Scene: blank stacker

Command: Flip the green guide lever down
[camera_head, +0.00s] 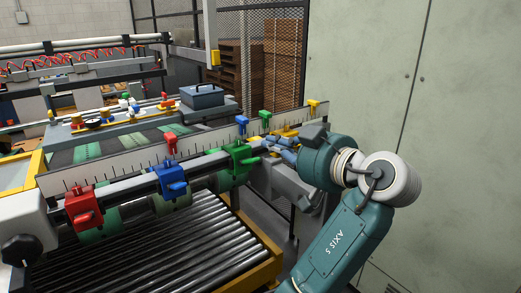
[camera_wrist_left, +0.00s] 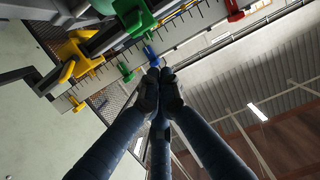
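The green guide (camera_head: 238,157) is clamped on the grey bar at the front of the stacker, with its lever sticking out toward the right. A green guide also shows at the top of the left wrist view (camera_wrist_left: 134,18). A smaller green knob (camera_head: 265,115) stands on the ruled rail behind. My left gripper (camera_head: 270,141) is just right of the green guide, its blue fingers pointing at it. In the left wrist view its fingertips (camera_wrist_left: 159,76) are together with nothing seen between them. Contact with the lever cannot be told. My right gripper is not in view.
Blue (camera_head: 170,178) and red (camera_head: 83,208) guides sit farther left on the bar. A yellow guide (camera_wrist_left: 75,52) is close to my left gripper. Rollers (camera_head: 175,255) lie below. A grey-green cabinet (camera_head: 460,130) fills the right side.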

